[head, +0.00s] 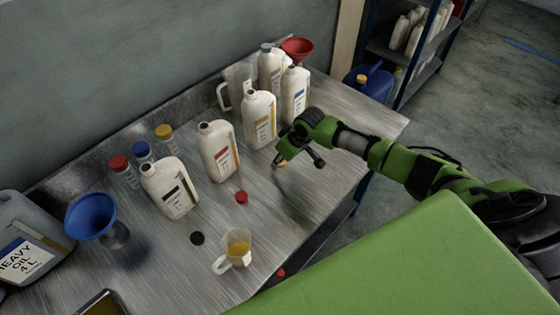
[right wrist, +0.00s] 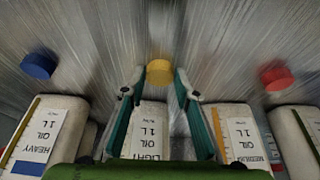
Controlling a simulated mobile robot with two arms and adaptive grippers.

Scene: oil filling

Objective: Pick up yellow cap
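The yellow cap (right wrist: 160,71) lies on the metal table, between the two fingertips in the right wrist view. In the head view only a small part of the yellow cap (head: 282,166) shows beside a finger. My right gripper (head: 299,161) is open above the table, its fingers pointing down; in the right wrist view its fingers (right wrist: 161,76) stand on either side of the cap. I cannot tell whether they touch it. My left gripper is not in view.
A red cap (head: 241,197) and a black cap (head: 197,238) lie on the table (head: 330,195). White oil bottles (head: 259,120) stand close behind my right gripper. A measuring cup (head: 236,250) and a blue funnel (head: 91,216) are further left. A blue cap (right wrist: 38,65) shows in the wrist view.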

